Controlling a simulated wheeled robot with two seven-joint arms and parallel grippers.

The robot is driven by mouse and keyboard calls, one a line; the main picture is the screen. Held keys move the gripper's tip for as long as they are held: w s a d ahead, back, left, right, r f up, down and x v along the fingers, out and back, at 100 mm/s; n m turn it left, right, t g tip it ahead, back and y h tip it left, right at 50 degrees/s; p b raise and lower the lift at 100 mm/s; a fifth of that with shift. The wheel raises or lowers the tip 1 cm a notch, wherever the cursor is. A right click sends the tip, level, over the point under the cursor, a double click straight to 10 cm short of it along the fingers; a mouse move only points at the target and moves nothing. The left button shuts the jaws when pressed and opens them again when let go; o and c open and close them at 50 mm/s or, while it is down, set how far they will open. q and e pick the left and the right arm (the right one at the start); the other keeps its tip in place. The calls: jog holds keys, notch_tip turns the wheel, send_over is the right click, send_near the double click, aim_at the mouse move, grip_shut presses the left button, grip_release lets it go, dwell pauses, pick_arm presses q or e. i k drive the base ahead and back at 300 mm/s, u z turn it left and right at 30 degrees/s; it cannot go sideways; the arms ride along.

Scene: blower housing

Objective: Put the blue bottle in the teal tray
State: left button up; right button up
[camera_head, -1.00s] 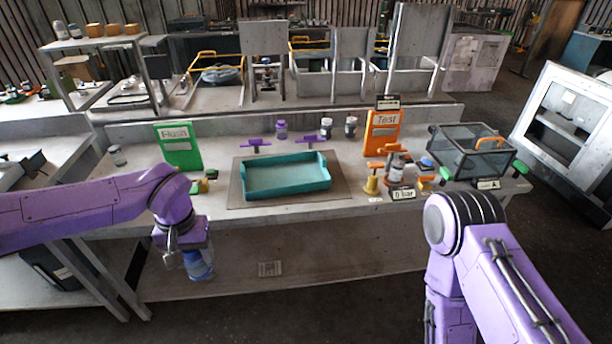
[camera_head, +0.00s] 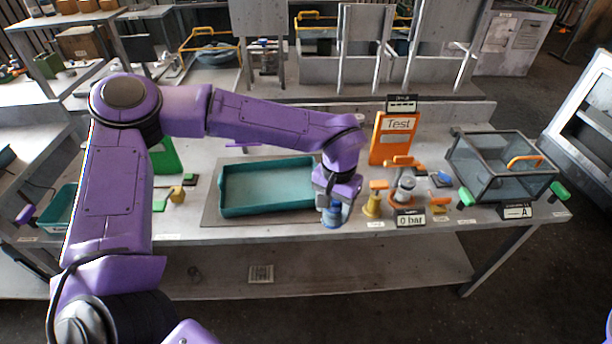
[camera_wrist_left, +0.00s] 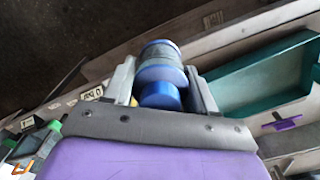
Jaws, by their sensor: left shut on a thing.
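The blue bottle (camera_head: 333,216) is held by my left gripper (camera_head: 332,202) at the right front corner of the teal tray (camera_head: 270,209). In the left wrist view the bottle (camera_wrist_left: 162,62) sits between the two fingers of the gripper (camera_wrist_left: 162,80), which are shut on it. The bottle shows outside the tray, near the table's front edge. The teal tray stands on a grey mat; the part of it that shows inside is empty. It also shows at the right of the left wrist view (camera_wrist_left: 255,80). My right gripper is out of view.
Right of the bottle stand a yellow and orange valve fitting (camera_head: 372,204) and a "0 bar" sign (camera_head: 410,219). An orange "Test" board (camera_head: 394,140) stands behind. A clear-walled crate (camera_head: 500,168) is at the right. A second teal tray (camera_head: 62,205) is at the far left.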

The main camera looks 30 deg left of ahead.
aim_at(263, 190)
jog(key=u, duration=0.25)
jog(key=i, duration=0.85)
jog(key=u, duration=0.5)
